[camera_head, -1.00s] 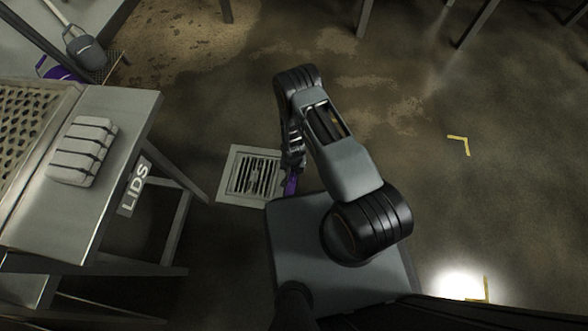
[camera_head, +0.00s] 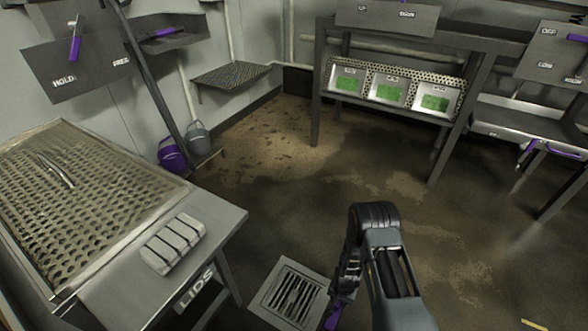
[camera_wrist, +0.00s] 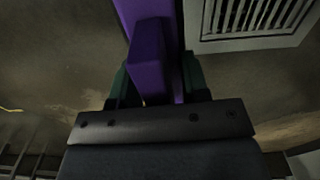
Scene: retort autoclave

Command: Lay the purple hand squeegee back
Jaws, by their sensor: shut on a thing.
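The purple hand squeegee (camera_head: 333,316) shows only as a small purple piece under my gripper (camera_head: 345,290) at the bottom of the head view. In the wrist view, its purple body (camera_wrist: 149,50) lies between the dark green fingers of my gripper (camera_wrist: 155,82), which is shut on it. The squeegee runs up out of the wrist view's top edge, so its far end is hidden. It is held in the air with the floor behind it.
A floor drain (camera_head: 292,294) is left of my gripper. A perforated-top table (camera_head: 220,222) marked LIDS stands at left, with a pale strapped block (camera_head: 172,243) on it. Purple (camera_head: 171,155) and grey (camera_head: 198,138) buckets stand behind. A right-hand shelf (camera_head: 520,122) has purple-handled items (camera_head: 545,146). The middle floor is clear.

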